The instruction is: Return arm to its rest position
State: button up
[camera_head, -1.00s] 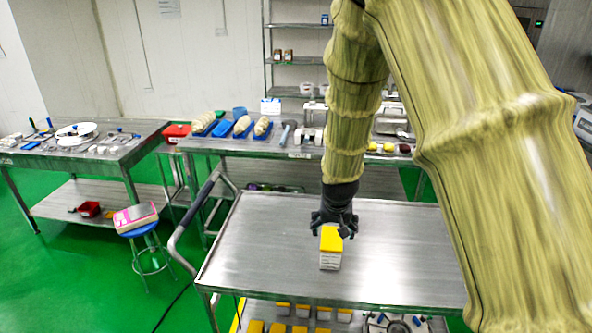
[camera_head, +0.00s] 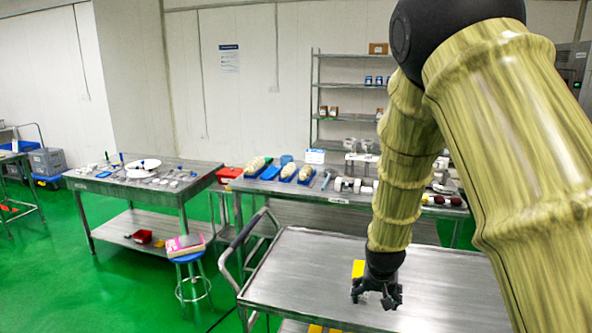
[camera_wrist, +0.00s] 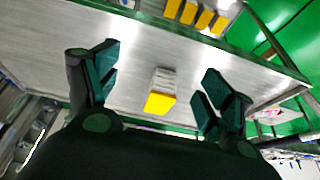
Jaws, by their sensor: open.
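My gripper (camera_head: 377,297) hangs over the steel cart top (camera_head: 300,278) at the end of my arm. In the wrist view my gripper (camera_wrist: 155,85) has its two dark green fingers spread wide with nothing between them. A small box with a yellow lid and white sides (camera_wrist: 161,90) stands on the cart top, apart from the fingers. In the head view only part of its yellow lid (camera_head: 358,268) shows behind my gripper; the rest is hidden.
Several yellow-lidded boxes (camera_wrist: 202,18) sit on the cart's lower shelf. A steel table (camera_head: 335,197) with blue trays stands behind the cart. A blue stool (camera_head: 187,256) holds a pink-and-white item at the left. The cart top left of my gripper is clear.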

jog(key=s+d+f+n+g, duration=0.1)
jog(key=s+f, duration=0.6)
jog(key=f, duration=0.3)
jog(key=s+d+f+g, duration=0.1)
jog(key=s+f, duration=0.5)
jog(key=f, duration=0.4)
jog(key=s+f, duration=0.4)
jog(key=s, duration=0.5)
jog(key=s+f+n+g+b, duration=0.1)
jog(key=s+f, duration=0.3)
jog(key=s, duration=0.6)
jog(key=s+f+g+y, duration=0.1)
jog(key=s+f, duration=0.4)
jog(key=s, duration=0.4)
jog(key=shift+s+a+n+b, duration=0.3)
jog(key=shift+s+a+b, duration=0.05)
jog(key=shift+s+a, duration=0.05)
